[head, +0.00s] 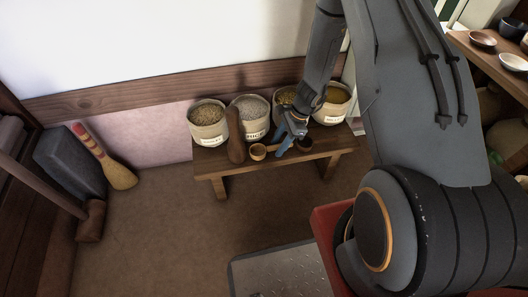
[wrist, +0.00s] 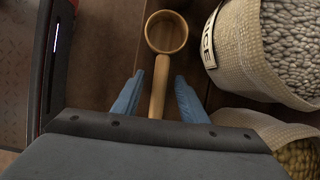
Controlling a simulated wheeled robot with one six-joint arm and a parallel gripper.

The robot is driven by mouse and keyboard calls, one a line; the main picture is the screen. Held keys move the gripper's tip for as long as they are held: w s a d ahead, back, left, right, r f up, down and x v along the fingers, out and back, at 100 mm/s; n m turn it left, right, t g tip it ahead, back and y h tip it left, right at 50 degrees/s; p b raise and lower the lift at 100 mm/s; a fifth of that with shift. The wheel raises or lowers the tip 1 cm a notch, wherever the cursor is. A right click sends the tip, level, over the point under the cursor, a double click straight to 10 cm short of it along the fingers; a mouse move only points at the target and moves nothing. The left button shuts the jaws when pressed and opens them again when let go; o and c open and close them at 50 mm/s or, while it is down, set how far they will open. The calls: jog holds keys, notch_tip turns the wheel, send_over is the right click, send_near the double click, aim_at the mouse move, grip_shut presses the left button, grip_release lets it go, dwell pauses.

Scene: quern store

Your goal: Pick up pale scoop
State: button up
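The pale scoop (head: 258,152) lies on the wooden bench (head: 222,166) in front of the sacks. In the wrist view its round bowl (wrist: 165,33) is at the top and its handle runs down towards my gripper. My gripper (wrist: 159,92) is open, with one blue finger on each side of the handle and a gap on both sides. In the head view my gripper (head: 288,146) is low over the bench, just right of the pale scoop's bowl. A darker scoop (head: 304,146) lies to the right, partly hidden by the fingers.
Several filled sacks (head: 207,123) stand along the back of the bench, close to my gripper. A long brown wooden tool (head: 236,150) leans just left of the pale scoop. A brush (head: 120,175) stands at the left wall.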

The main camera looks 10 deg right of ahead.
jog(key=shift+f, duration=0.2)
dwell(0.3)
grip_shut()
jog(key=shift+r, duration=0.1)
